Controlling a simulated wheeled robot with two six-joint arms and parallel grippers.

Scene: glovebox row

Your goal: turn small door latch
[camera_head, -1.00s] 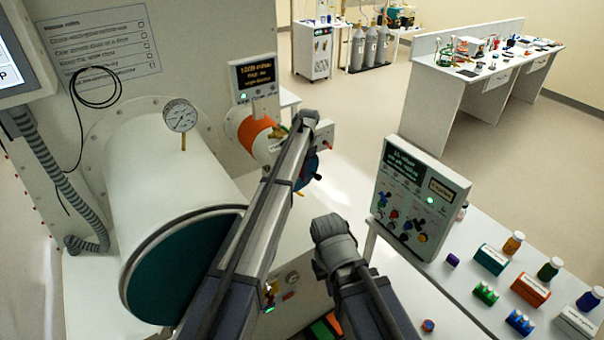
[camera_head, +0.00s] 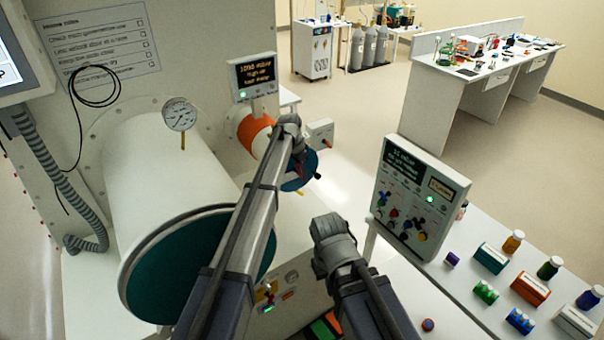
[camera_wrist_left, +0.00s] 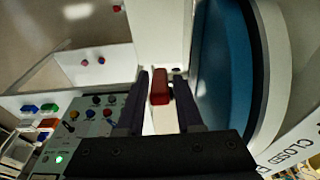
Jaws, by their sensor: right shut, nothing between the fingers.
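The small door shows as a blue disc (camera_head: 293,184) at the end of the small orange-banded chamber (camera_head: 254,133), partly behind my left arm. In the left wrist view, the blue disc (camera_wrist_left: 222,70) fills the right side, beside a white rim marked "CLOSED". A red latch handle (camera_wrist_left: 160,88) shows between the fingertips of my left gripper (camera_wrist_left: 161,100). The fingers are open, with a gap on each side of the handle. In the head view my left gripper (camera_head: 300,160) is near the small door, its fingers mostly hidden. My right gripper (camera_head: 333,243) is lower, apart from the door; its fingertips are hard to see.
The large chamber door (camera_head: 165,268) is at the left, with a gauge (camera_head: 181,115) above. A control panel box (camera_head: 415,200) stands right of the small door. Several bottles and racks occupy the white bench (camera_head: 460,285) at the right.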

